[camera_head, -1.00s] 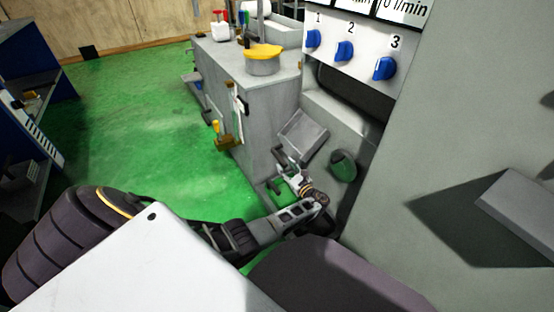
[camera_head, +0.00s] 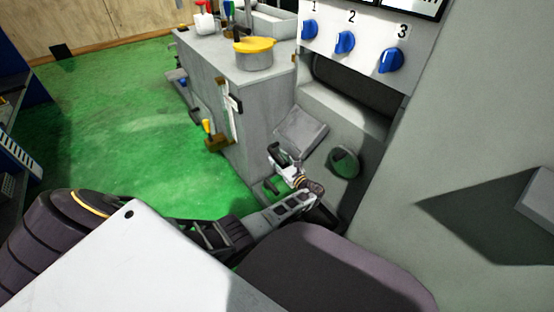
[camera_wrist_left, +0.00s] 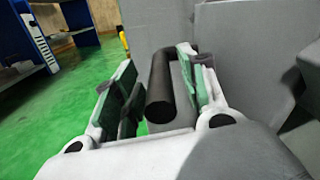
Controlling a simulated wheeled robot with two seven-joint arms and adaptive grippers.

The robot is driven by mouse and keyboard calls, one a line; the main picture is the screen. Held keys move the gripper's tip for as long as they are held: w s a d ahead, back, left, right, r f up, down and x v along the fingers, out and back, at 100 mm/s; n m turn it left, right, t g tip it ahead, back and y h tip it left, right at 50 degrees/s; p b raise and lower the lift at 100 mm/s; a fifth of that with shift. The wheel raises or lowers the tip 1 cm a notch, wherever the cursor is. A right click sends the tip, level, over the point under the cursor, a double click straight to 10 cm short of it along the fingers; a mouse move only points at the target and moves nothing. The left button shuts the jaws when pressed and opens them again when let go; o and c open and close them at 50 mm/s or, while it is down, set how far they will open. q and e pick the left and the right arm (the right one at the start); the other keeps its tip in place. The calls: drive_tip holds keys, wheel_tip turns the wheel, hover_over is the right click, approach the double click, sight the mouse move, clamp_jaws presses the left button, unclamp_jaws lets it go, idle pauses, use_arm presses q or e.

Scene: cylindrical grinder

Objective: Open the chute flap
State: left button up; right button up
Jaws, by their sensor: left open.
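My left gripper (camera_head: 273,168) is low beside the grey machine, in front of a tilted grey plate (camera_head: 301,131) that looks like the chute flap. In the left wrist view its fingers (camera_wrist_left: 157,66) are open. A black cylindrical handle (camera_wrist_left: 160,88) lies between them, nearer the right finger, with a grey block behind it. I cannot tell whether a finger touches the handle. In the head view the handle is too small to tell apart from the fingers. My right gripper is not in view.
A round opening (camera_head: 344,161) with green inside is right of the plate. Blue knobs (camera_head: 345,42) sit on the panel above. A grey cabinet (camera_head: 215,70) bears a yellow-rimmed pot (camera_head: 253,55). Green floor (camera_head: 110,120) is free at left.

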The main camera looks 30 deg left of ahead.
use_arm(q)
clamp_jaws()
idle(0.3)
drive_tip(key=shift+r+p, duration=0.1)
drive_tip(key=shift+p, duration=0.2)
